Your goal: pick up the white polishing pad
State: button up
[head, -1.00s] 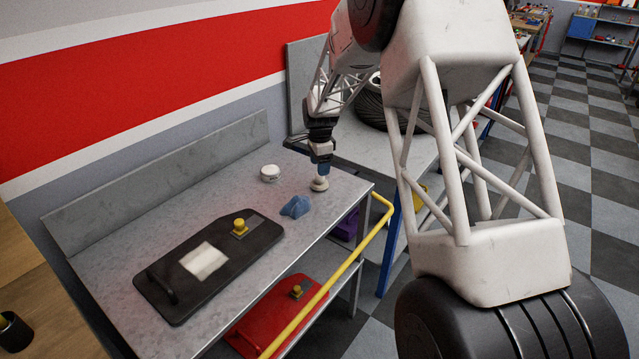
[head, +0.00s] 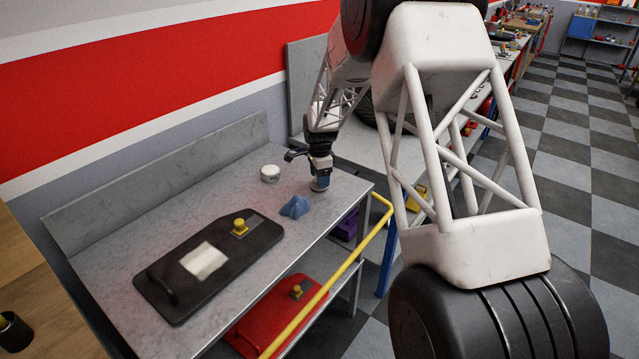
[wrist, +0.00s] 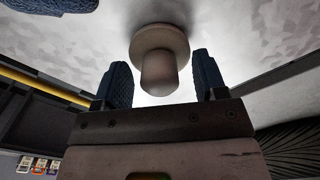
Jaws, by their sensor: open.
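The white polishing pad, an off-white round disc with a stubby knob (wrist: 158,72), stands on the grey metal bench (head: 110,262). In the wrist view its knob lies between the two blue ridged fingers of my gripper (wrist: 160,62), with a gap on each side. My gripper is open and holds nothing.
A yellow rail (head: 345,272) runs along the front.

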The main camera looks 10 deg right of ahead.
dwell(0.3)
jog(key=c, duration=1.1)
jog(key=shift+o, duration=0.2)
jog(key=shift+r, duration=0.8)
notch_tip(320, 180, up, 2)
jog(key=s, duration=0.5)
jog(key=s+r, duration=0.1)
jog(key=s, duration=0.4)
jog(key=s+d, duration=0.1)
jog(key=s, duration=0.5)
jog(key=shift+r, duration=0.15)
